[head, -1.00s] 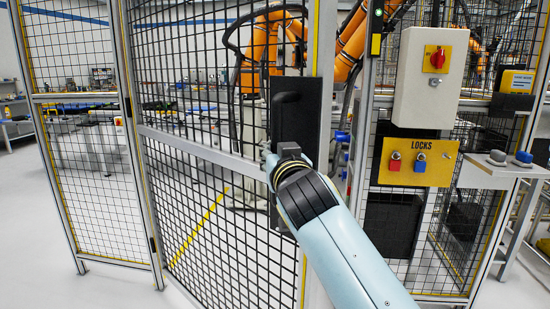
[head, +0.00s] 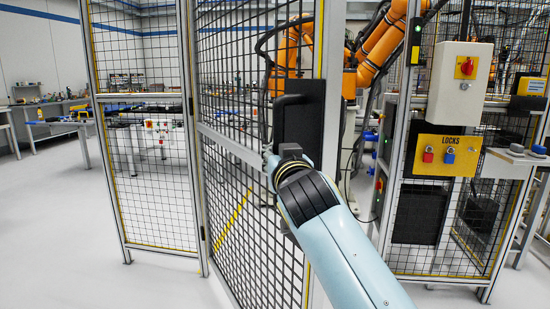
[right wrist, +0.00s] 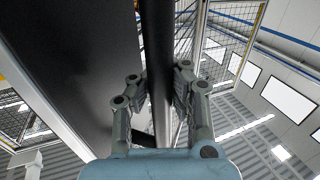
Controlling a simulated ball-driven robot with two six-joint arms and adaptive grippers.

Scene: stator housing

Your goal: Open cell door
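The cell door (head: 232,147) is a black mesh panel in a silver frame with a yellow edge strip. It stands ajar, with a gap between its right edge and the post (head: 399,120). A black plate (head: 305,112) near that edge carries a vertical black handle (head: 277,122). My right gripper (head: 274,156) is at the lower part of the handle, its fingers mostly hidden by my arm. In the right wrist view its fingers (right wrist: 159,82) lie on both sides of the handle bar (right wrist: 157,35) and appear closed on it. My left gripper is out of view.
Right of the opening are a control box (head: 461,84) with a red switch and a yellow locks plate (head: 446,155) with red and blue padlocks. An orange robot arm (head: 372,50) stands inside the cell. Free floor (head: 60,220) lies at the left.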

